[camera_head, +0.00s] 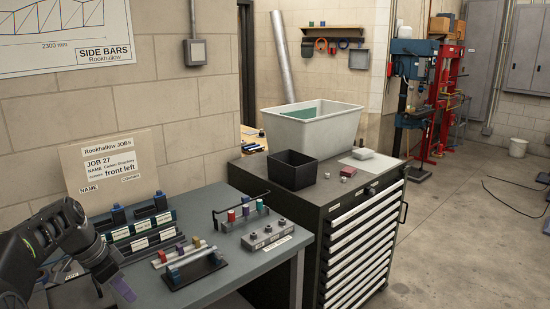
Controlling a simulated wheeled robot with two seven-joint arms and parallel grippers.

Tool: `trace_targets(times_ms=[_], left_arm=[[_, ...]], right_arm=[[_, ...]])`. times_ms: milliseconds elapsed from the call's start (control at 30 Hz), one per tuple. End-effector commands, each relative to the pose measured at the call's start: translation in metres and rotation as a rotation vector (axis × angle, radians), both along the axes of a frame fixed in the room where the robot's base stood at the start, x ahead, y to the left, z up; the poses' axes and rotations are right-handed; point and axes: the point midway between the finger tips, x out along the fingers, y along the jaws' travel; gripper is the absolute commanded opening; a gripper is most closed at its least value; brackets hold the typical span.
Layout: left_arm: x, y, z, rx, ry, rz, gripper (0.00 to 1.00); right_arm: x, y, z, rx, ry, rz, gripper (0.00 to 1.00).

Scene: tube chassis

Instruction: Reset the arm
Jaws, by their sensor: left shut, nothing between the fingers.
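My left arm comes in at the lower left, and its dark left gripper (118,280) points down over the left part of the grey workbench (215,285). Its fingers look shut and empty; a purple patch shows at their tip. Just right of it are a dark rack with white labels (140,242) and a low frame with a pale bar and coloured pieces (185,255). My right gripper is not in view.
A job board reading "JOB 27" (108,165) stands behind the rack. A wire-handled holder (243,215) and a grey block with knobs (267,236) sit further right. A drawer cabinet (350,240) bears a black box (292,170) and a pale tub (310,128). Floor at right is mostly clear.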

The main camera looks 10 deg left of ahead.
Motion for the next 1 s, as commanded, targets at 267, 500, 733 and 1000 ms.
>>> trace_targets(times_ms=[267, 500, 733, 1000], left_arm=[[0.028, -0.061, -0.104, -0.042, 0.078, 0.098, 0.0], [0.014, -0.179, -0.246, -0.093, 0.183, 0.249, 0.0], [-0.074, -0.311, -0.349, -0.156, 0.286, 0.411, 0.0], [-0.185, -0.4, -0.38, -0.228, 0.374, 0.564, 0.0]], right_arm=[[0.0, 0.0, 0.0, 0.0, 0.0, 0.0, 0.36], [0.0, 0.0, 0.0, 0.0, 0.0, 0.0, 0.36], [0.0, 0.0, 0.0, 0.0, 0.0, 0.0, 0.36], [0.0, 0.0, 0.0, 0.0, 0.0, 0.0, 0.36]])
